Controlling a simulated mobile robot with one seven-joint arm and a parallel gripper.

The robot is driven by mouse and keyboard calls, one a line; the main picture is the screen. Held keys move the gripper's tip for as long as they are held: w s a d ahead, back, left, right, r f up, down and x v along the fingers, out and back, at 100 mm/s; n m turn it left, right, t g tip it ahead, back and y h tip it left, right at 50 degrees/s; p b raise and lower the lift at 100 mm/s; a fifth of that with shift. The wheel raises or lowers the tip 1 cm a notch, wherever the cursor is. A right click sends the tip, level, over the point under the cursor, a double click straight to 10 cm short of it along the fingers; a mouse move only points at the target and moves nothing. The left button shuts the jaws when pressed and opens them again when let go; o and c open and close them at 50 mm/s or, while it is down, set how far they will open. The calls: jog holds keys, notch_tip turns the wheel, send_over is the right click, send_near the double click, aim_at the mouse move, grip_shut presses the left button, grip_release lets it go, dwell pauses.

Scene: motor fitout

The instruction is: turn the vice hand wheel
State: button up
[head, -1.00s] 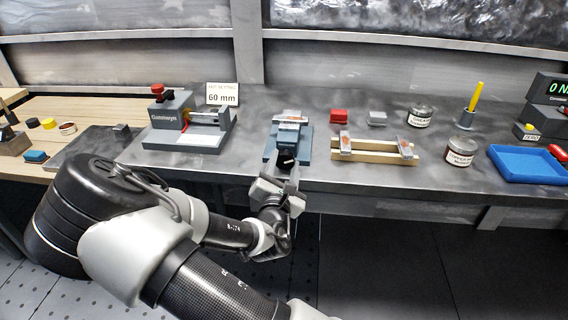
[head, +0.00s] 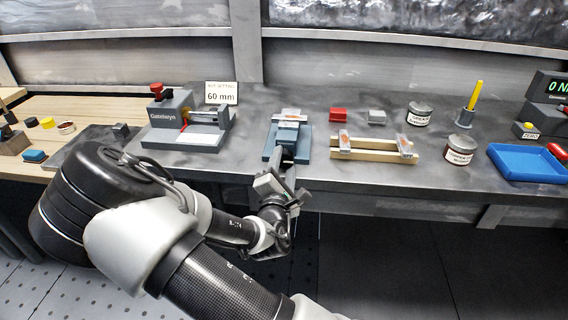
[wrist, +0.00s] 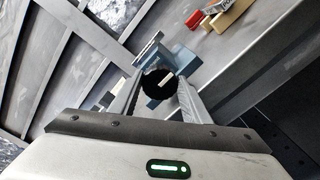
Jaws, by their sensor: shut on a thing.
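The blue-grey vice (head: 288,141) stands near the front edge of the grey bench in the head view, with a light piece across its top. It also shows in the wrist view (wrist: 180,62). Its hand wheel (wrist: 157,84) is a black disc with a white mark and faces my gripper. My gripper (wrist: 160,95) is shut on the wheel, one finger on each side of its rim. In the head view my gripper (head: 285,172) is in front of the vice, its body tilted, and the wheel is mostly hidden.
Left of the vice stands a grey cutting fixture (head: 184,125) with a red knob and a 60 mm sign (head: 222,94). To the right are a wooden rack (head: 373,153), a red block (head: 339,115), jars (head: 460,150) and a blue tray (head: 527,163).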

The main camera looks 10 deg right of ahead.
jog(key=o, duration=1)
jog(key=shift+s, duration=0.1)
jog(key=shift+o, duration=0.2)
jog(key=shift+f, duration=0.1)
jog(key=n, duration=0.4)
jog(key=shift+n, duration=0.4)
jog(key=n, duration=0.6)
jog(key=shift+a+b, duration=0.1)
jog(key=shift+b, duration=0.25)
jog(key=p+v, duration=0.7)
jog(key=v, duration=1)
jog(key=shift+r+n, duration=0.2)
jog(key=shift+n, duration=0.1)
